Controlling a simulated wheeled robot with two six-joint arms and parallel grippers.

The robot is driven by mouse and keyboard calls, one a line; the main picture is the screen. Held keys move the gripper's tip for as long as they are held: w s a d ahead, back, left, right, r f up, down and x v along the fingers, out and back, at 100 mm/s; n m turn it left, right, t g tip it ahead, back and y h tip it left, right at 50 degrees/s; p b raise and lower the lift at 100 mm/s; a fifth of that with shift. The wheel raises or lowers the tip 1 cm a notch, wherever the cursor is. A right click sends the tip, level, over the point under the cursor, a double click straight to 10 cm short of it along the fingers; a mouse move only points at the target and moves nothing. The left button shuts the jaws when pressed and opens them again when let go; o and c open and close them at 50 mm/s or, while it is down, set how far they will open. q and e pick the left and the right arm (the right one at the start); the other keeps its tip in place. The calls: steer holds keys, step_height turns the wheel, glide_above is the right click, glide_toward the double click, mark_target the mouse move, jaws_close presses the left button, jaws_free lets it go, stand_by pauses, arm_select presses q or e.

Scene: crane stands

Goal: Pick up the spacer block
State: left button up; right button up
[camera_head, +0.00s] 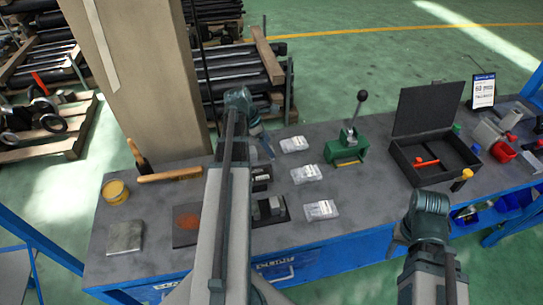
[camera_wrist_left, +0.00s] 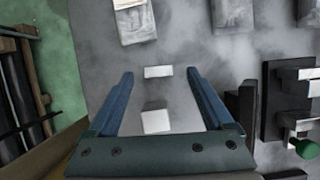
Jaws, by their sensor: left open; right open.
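My left gripper (camera_head: 266,146) is over the table behind my raised left arm. In the left wrist view its two blue fingers (camera_wrist_left: 160,74) are wide apart with nothing clamped between them. A small pale block (camera_wrist_left: 155,121) shows between the fingers, close to the palm. A thin pale piece (camera_wrist_left: 158,72) lies further out, between the fingertips. I cannot tell for sure which of the two is the spacer block, nor how far below the fingers they are. My left arm hides this spot in the head view. My right arm is at the lower right; its gripper does not show clearly.
Several clear bags (camera_head: 306,174) lie right of the left gripper. Dark clamp-like fixtures (camera_head: 268,210) stand nearer the front edge. A green press (camera_head: 346,148) and an open black case (camera_head: 431,150) are further right.

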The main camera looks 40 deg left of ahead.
arm_select(q)
steer(key=b+x, duration=0.3)
steer(key=x, duration=0.1)
steer(key=shift+a+f, duration=0.1)
steer(key=shift+c, duration=0.3)
jaws_close()
